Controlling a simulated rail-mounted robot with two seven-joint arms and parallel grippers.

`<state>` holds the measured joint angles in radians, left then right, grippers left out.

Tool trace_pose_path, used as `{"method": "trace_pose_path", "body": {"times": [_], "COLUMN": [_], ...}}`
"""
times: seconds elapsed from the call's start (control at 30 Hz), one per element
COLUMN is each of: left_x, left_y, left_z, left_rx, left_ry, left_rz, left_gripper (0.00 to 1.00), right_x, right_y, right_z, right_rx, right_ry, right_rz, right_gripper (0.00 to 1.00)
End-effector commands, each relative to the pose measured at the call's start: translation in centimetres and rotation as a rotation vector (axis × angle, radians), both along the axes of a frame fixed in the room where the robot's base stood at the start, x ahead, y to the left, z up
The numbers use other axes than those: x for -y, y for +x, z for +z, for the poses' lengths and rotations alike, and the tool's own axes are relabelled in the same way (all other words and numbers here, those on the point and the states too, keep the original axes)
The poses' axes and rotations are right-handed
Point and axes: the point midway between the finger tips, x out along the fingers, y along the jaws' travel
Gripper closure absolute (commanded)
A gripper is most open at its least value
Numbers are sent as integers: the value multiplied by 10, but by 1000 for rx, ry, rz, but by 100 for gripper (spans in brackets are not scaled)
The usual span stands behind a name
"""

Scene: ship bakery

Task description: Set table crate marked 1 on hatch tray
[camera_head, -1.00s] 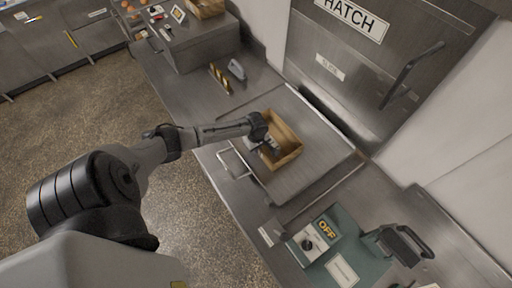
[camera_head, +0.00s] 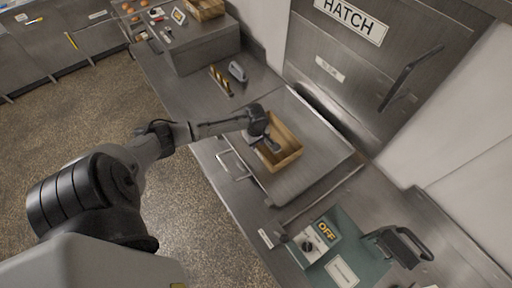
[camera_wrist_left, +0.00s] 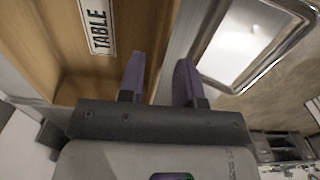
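A wooden crate (camera_head: 291,155) stands upright on the metal hatch tray (camera_head: 318,172), below the hatch. My left gripper (camera_head: 273,147) is at the crate's left side, its fingers pointing down. In the left wrist view the gripper (camera_wrist_left: 160,82) has its two fingers apart, one over the crate's wood and the other over grey metal beside it. A gap shows between them. The crate (camera_wrist_left: 70,45) fills the upper left there, with a label reading TABLE; its number is out of view. My right gripper is not in view.
The hatch door (camera_head: 360,62) with a long handle stands behind the tray. A green control panel (camera_head: 345,250) marked OFF is at the front right. A raised metal box (camera_head: 205,50) stands farther left on the counter. The tray is clear around the crate.

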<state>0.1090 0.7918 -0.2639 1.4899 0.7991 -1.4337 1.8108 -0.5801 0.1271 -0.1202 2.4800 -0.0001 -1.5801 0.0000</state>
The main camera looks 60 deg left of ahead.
Motion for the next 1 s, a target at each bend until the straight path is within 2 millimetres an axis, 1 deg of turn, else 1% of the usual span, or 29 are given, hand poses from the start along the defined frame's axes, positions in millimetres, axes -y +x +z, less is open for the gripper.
{"method": "trace_pose_path", "body": {"times": [0.03, 0.1, 0.3, 0.4, 0.47, 0.53, 0.57, 0.67, 0.7, 0.77, 0.8, 0.9, 1.0], "left_x": [0, 0, 0, 0, 3, 14, 21, 60, 80, 112, 132, 178, 213], "left_y": [0, 0, 0, 0, -1, -6, -9, -28, -38, -55, -68, -99, -126], "left_z": [11, 23, 49, 58, 59, 56, 52, 35, 28, 19, 16, 15, 24], "left_rx": [2, 2, 0, 1, -1, -1, 0, 13, 24, 48, 69, 126, 181], "left_ry": [1, 0, -1, -1, -1, -5, -5, -12, -15, -16, -12, 9, 50], "left_rz": [-2, -1, -1, 0, -14, -70, -111, -327, -442, -626, -751, -1042, -1288], "left_gripper": [68, 68, 68, 68, 68, 68, 68, 68, 68, 68, 68, 68, 68], "right_x": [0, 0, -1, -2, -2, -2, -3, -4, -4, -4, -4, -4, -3], "right_y": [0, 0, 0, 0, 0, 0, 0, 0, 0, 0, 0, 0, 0], "right_z": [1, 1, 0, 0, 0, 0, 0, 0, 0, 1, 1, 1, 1], "right_rx": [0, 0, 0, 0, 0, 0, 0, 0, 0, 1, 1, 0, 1], "right_ry": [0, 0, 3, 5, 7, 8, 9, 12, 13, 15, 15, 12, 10], "right_rz": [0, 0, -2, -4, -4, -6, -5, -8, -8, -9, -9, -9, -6], "right_gripper": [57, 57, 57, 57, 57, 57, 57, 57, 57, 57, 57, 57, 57]}}
